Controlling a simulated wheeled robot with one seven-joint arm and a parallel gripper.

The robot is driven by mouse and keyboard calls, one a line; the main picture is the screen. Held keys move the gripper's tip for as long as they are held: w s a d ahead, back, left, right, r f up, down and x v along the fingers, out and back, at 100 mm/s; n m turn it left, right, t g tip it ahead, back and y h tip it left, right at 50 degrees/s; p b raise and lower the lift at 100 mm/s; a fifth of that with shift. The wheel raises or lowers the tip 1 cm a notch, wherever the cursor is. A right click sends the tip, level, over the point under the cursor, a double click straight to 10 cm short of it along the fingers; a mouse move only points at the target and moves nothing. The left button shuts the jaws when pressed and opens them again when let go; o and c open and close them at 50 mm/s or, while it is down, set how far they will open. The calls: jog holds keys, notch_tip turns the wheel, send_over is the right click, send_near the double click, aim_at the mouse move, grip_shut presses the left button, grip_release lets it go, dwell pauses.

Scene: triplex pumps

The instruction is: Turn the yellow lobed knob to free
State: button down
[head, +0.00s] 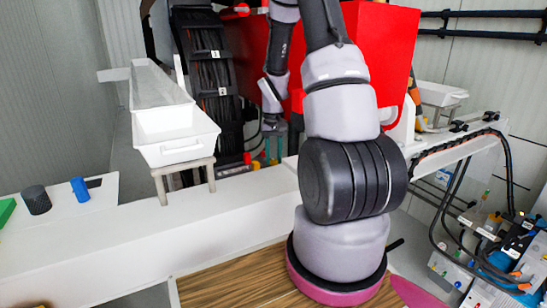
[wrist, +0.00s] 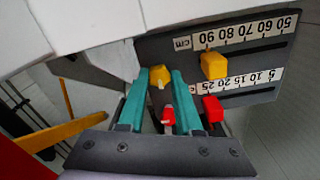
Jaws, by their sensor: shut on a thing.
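The yellow lobed knob (wrist: 159,76) shows in the wrist view between the tips of my gripper's two teal fingers. My gripper (wrist: 161,84) is shut on it, and the fingers hide parts of its sides. A red piece with a pale pointer (wrist: 167,116) shows between the fingers, nearer the palm. In the head view my gripper (head: 272,149) is small and low behind the white beam, beside the red housing, and the knob cannot be made out there. Any markings around the knob are not legible.
A dark panel (wrist: 152,45) carries two cm scales, a yellow slider block (wrist: 213,66) and a red slider block (wrist: 213,108), close right of my fingers. A yellow bar (wrist: 60,132) lies left. A white tray (head: 176,137) stands left of the red housing (head: 383,45).

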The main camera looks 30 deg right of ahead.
jog(key=c, duration=0.6)
grip_release()
notch_tip(320, 180, up, 11)
jog(key=shift+f, duration=0.1)
notch_tip(320, 180, up, 15)
jog(key=t, duration=0.4)
send_over(273, 160)
jog(key=s+a, duration=0.8)
jog(key=s+a+r+t+y, duration=0.1)
jog(key=s+a+r, duration=0.1)
jog(key=s, duration=0.3)
jog(key=s+a+r+m+t+y, duration=0.1)
jog(key=s+a+r+t, duration=0.1)
jog(key=s, duration=0.4)
notch_tip(273, 160, up, 2)
jog(key=shift+s+a+r, duration=0.1)
jog(key=shift+s+a, duration=0.15)
jog(key=shift+a, duration=0.4)
